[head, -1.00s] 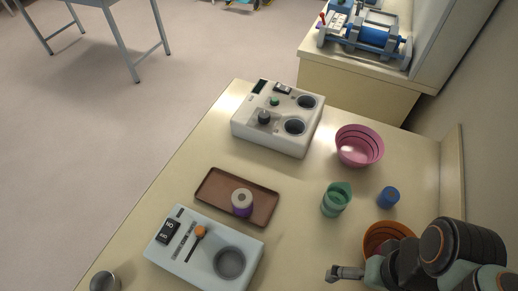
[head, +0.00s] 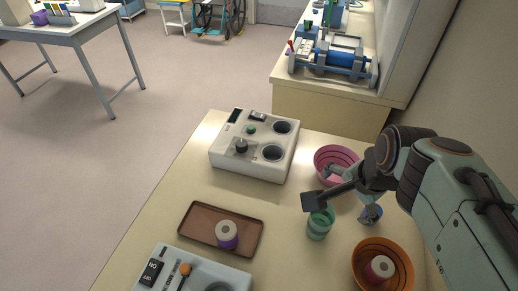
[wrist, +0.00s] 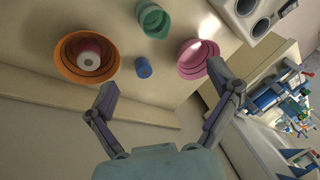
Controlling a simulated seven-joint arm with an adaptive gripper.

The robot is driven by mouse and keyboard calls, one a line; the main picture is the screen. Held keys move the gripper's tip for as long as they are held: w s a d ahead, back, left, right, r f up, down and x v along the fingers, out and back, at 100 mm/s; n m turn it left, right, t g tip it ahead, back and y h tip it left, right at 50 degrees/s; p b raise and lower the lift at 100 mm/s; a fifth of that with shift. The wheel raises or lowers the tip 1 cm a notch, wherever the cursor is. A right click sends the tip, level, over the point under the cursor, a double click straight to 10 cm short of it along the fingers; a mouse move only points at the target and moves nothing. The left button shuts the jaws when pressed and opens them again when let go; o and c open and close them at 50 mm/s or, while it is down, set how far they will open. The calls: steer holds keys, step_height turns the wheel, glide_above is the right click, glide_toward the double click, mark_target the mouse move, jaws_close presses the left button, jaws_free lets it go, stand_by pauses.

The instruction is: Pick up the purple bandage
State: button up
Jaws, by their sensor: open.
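The purple bandage (head: 228,242) is a roll with a white top and a purple side. It stands upright in the brown tray (head: 193,243), towards the tray's right half, in the head view. The wrist view does not show it. My gripper (head: 340,204) is open and empty, above the right side of the table near the green cup, to the right of the tray and well apart from the bandage. In the wrist view my gripper (wrist: 163,88) has its two fingers spread with nothing between them.
A white device (head: 225,158) stands behind the tray, a pale blue one (head: 205,272) in front.

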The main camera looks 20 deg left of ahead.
steer(key=w+a+f, duration=0.4)
steer(key=w+a, duration=0.1)
steer(key=a, duration=0.4)
steer(key=n+g, duration=0.3)
glide_above(225, 229)
steer(key=w+d, duration=0.3)
steer(key=w, duration=0.2)
step_height(225, 229, down, 12)
steer(key=shift+n+g+h, duration=0.3)
steer(key=shift+n+h, duration=0.3)
steer(key=shift+n, duration=0.1)
steer(key=s+a+f, duration=0.2)
steer(key=s+f, duration=0.1)
steer(key=s+a+f, duration=0.1)
steer(key=s, duration=0.1)
steer(key=shift+f, duration=0.4)
step_height(225, 229, down, 6)
steer(key=shift+d+f, duration=0.1)
steer(key=c, duration=1.2)
